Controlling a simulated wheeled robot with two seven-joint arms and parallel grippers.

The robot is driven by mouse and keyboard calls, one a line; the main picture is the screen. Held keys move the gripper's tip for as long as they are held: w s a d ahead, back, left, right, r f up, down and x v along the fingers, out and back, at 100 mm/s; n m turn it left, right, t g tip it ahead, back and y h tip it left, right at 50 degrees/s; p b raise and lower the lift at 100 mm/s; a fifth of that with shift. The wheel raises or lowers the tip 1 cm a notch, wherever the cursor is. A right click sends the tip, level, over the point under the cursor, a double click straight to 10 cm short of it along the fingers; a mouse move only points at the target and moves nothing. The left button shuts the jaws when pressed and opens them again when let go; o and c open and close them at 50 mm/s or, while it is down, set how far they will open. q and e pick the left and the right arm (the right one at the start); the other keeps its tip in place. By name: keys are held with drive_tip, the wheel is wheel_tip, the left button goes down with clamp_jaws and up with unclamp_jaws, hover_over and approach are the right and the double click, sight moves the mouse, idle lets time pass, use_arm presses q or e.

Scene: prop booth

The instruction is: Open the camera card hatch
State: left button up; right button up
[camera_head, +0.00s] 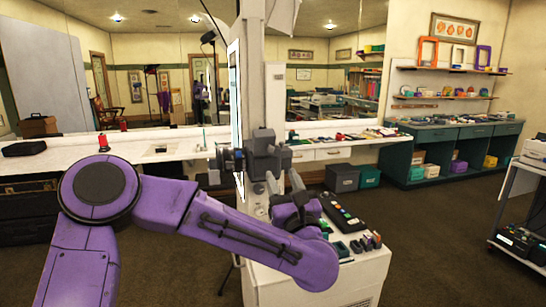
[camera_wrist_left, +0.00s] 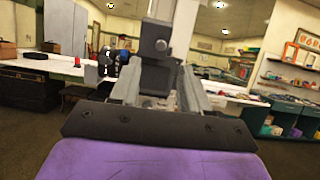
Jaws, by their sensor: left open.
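The dark grey camera (camera_head: 264,158) stands on a grey mount at the front of the white cabinet, with its lens end toward the left. It also shows in the left wrist view (camera_wrist_left: 155,78), directly ahead between the fingers. I cannot make out the card hatch or tell whether it is open. My left gripper (camera_head: 282,183) is just below and in front of the camera, its fingers pointing up at it. In the left wrist view the two fingers (camera_wrist_left: 160,90) are spread apart with nothing gripped between them. I cannot tell whether they touch the camera. My right gripper is out of view.
A white cabinet (camera_head: 265,285) stands below my left forearm, with a black tray (camera_head: 342,212) and small coloured items on top. A white counter (camera_head: 75,160) with a red spool (camera_head: 103,142) runs behind. Green shelving (camera_head: 450,150) stands at the right. Open carpet lies between.

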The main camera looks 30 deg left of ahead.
sight(271, 150)
use_arm(q)
drive_tip(key=p+x, duration=0.5)
drive_tip(key=x, duration=0.3)
drive_tip(key=shift+w+a+r, duration=0.1)
drive_tip(key=shift+w+a, duration=0.15)
drive_tip(key=shift+w, duration=0.05)
drive_tip(key=shift+w+a, duration=0.3)
clamp_jaws()
